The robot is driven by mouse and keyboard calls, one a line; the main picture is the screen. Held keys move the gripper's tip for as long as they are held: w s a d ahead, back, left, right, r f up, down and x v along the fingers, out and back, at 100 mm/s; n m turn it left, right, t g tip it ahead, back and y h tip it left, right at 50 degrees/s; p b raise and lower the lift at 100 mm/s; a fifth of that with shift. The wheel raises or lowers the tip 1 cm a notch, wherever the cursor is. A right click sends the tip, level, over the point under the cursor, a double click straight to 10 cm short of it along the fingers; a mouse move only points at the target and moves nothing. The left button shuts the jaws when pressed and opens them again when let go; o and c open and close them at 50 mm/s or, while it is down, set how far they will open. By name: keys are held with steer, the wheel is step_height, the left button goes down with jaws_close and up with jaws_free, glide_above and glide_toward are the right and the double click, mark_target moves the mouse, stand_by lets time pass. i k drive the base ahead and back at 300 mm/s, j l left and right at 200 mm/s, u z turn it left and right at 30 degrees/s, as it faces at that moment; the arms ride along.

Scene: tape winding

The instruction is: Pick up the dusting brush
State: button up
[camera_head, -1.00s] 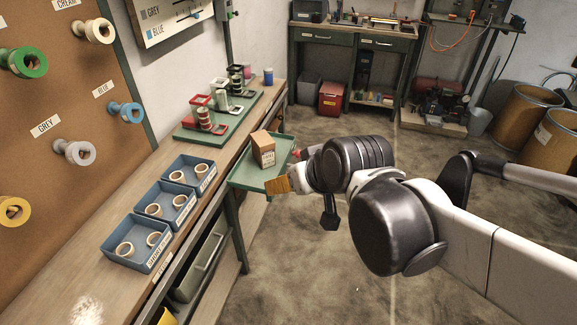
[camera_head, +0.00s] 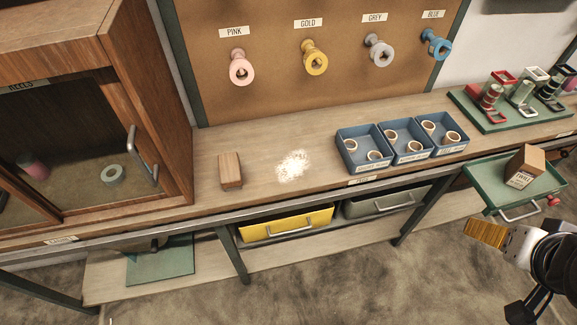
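The dusting brush (camera_head: 487,234) shows at the lower right as a block of yellow-orange bristles. It sticks out leftward from the end of my arm, beside a pale part. My gripper (camera_head: 519,244) is at this pale end and appears to be shut on the brush. The fingers are hard to make out and the brush's handle is not clearly visible. The brush is in the air, just in front of and below the green tray. A patch of white powder (camera_head: 292,165) lies on the wooden bench.
A wooden block (camera_head: 230,170) stands left of the powder. Blue trays (camera_head: 365,168) with rings sit to its right. A green tray (camera_head: 485,191) carries a brown box (camera_head: 524,165). A wooden cabinet (camera_head: 150,60) stands at the left. Spools hang on the pegboard (camera_head: 270,100).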

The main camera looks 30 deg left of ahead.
mark_target(231, 179)
steer(key=u, duration=2)
